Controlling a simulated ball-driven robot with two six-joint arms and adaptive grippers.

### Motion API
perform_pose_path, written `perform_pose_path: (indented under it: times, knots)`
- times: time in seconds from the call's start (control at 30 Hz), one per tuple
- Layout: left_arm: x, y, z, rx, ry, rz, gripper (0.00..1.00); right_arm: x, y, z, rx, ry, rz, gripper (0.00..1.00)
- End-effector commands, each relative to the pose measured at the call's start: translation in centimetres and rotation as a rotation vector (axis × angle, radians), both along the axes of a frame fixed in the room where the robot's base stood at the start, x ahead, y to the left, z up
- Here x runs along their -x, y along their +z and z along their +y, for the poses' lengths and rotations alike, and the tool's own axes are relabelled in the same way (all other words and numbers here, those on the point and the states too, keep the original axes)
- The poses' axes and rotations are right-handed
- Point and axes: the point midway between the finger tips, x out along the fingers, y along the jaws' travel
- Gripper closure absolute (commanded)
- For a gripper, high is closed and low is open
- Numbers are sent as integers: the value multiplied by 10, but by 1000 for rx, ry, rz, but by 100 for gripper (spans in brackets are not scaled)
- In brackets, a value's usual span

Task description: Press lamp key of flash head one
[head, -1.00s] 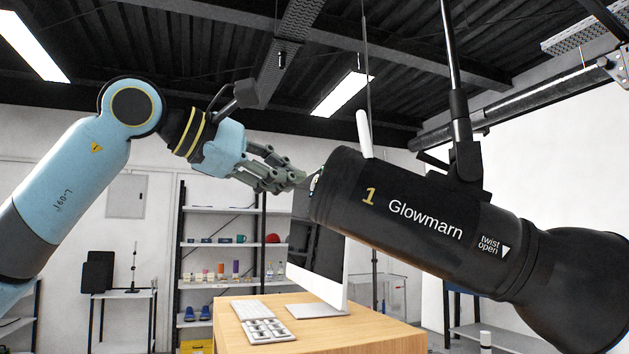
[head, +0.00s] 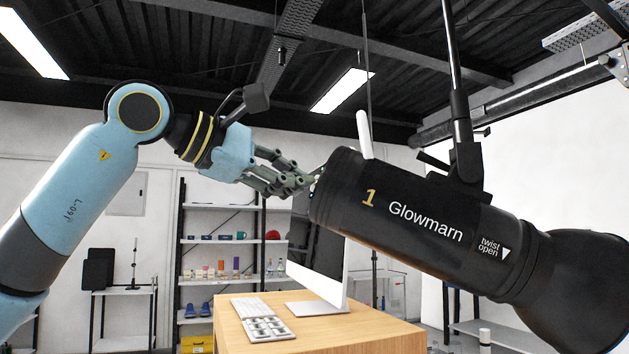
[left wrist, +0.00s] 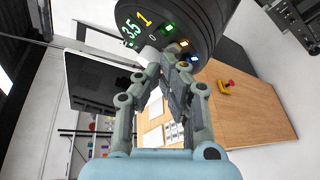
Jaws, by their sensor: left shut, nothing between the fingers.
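The black flash head (head: 410,215), marked with a gold 1 and "Glowmarn", hangs tilted at the right of the head view. Its rear end faces my left gripper (head: 308,184). In the left wrist view its dark rear panel (left wrist: 205,20) shows a green 3.5, a yellow 1 and several small lit keys, green, orange and whitish. My left gripper (left wrist: 168,60) is shut and empty, its fingertips at the panel's edge close to the keys. I cannot tell whether they touch, and they hide part of the panel. My right gripper is out of view.
A wooden desk (head: 330,333) below carries a monitor (head: 322,270), a keyboard (head: 252,308) and a key pad (head: 268,330). Shelves (head: 222,208) stand behind. A stand pole (head: 455,60) holds the flash head from above.

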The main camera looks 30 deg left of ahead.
Motion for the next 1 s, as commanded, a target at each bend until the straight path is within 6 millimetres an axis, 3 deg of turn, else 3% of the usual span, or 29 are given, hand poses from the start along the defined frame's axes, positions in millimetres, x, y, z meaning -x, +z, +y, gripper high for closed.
perform_pose_path:
  times: [0.53,1.0]
  knots:
    - [-1,-2,-3,-1,0,-1,100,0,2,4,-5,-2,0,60]
    - [4,6,11,0,0,0,100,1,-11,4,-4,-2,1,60]
